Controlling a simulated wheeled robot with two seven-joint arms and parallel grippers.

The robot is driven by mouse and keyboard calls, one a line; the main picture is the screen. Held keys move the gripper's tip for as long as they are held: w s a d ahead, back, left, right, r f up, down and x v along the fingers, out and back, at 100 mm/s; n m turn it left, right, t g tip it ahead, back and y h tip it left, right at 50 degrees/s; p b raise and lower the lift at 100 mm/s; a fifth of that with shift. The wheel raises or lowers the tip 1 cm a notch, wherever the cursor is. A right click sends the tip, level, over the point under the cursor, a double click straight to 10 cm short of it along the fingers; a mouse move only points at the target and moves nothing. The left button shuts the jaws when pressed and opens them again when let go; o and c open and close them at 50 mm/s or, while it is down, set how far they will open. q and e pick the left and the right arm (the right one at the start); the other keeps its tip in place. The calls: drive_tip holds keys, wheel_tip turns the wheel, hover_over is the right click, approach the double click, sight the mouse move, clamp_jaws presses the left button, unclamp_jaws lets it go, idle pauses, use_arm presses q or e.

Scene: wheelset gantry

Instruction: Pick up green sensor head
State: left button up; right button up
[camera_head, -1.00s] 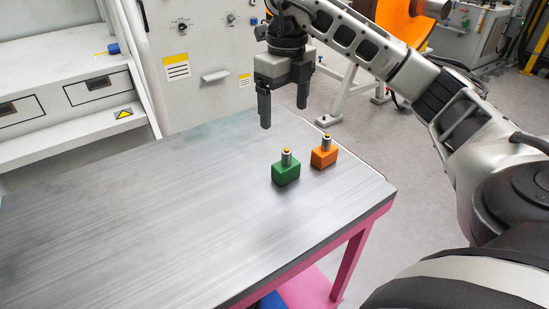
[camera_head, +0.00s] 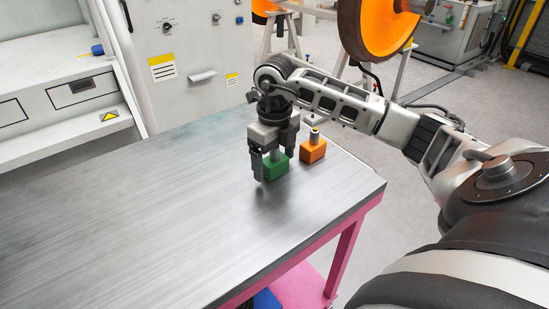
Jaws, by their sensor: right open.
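The green sensor head (camera_head: 277,170) is a small green block standing on the metal table (camera_head: 150,220), near its right end. Its upper post is mostly hidden by my right gripper. My right gripper (camera_head: 274,168) points down over the green sensor head. One finger is at the block's left side, near the table top; the other is at its far right, partly hidden. The gripper is open, and I cannot tell whether either finger touches the block. My left gripper is not in view.
An orange sensor head (camera_head: 313,151) with a metal post stands just right of the green one, close to my right gripper. The table's left and middle are clear. A grey cabinet (camera_head: 190,50) stands behind the table. An orange wheel (camera_head: 385,25) is at the back right.

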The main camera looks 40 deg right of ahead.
drive_tip(key=shift+f, duration=0.5)
drive_tip(key=c, duration=1.1)
drive_tip(key=shift+r, duration=0.1)
